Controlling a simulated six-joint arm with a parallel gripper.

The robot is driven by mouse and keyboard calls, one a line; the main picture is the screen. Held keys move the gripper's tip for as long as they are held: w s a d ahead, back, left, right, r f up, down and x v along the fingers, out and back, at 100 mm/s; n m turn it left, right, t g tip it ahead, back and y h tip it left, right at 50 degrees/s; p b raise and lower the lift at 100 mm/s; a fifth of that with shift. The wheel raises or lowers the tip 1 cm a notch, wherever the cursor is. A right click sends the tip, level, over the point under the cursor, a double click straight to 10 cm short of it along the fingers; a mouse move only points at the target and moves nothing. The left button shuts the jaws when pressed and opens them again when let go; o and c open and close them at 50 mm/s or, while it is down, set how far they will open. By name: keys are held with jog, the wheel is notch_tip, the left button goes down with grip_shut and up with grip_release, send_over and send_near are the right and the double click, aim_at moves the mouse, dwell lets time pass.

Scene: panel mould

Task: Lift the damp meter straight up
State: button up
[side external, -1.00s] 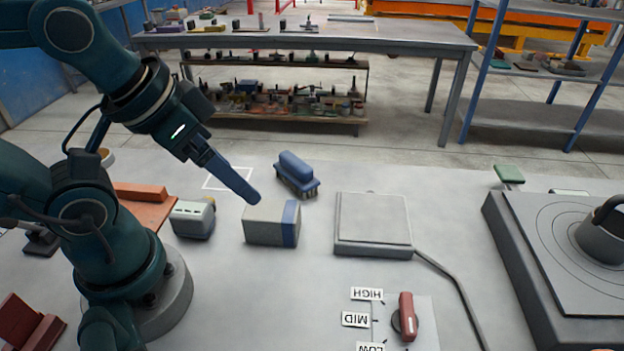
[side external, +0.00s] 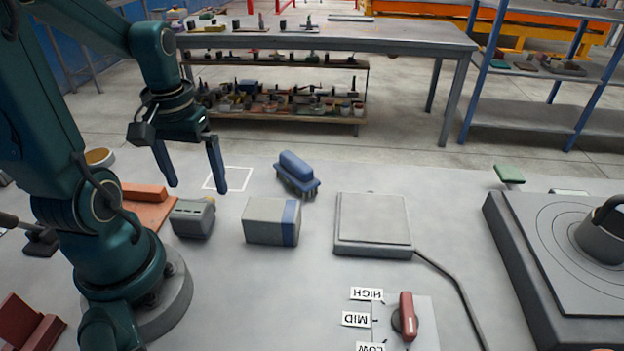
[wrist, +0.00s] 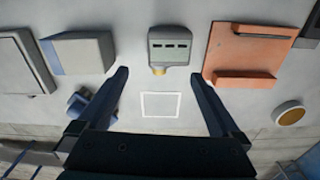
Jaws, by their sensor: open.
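The damp meter appears to be the small grey device (side external: 193,217) standing on the bench left of a grey block. My gripper (side external: 197,188) points down, open and empty, above the bench. In the wrist view my gripper (wrist: 161,76) has its two fingers spread, with the meter beyond the tips and between their lines. The fingers appear apart from the meter.
An orange-brown board with a brick (wrist: 247,82) lies close beside the meter. The grey block with a blue band (side external: 270,222) and a blue brush (side external: 296,174) stand on its other side. A white square outline (wrist: 161,105) on the bench is empty.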

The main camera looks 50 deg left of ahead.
aim_at(194, 200)
jog(key=shift+s+a+f+n, duration=0.35)
jog(key=shift+s+a+n, duration=0.05)
jog(key=shift+s, duration=0.1)
jog(key=shift+f, duration=2.5)
grip_shut()
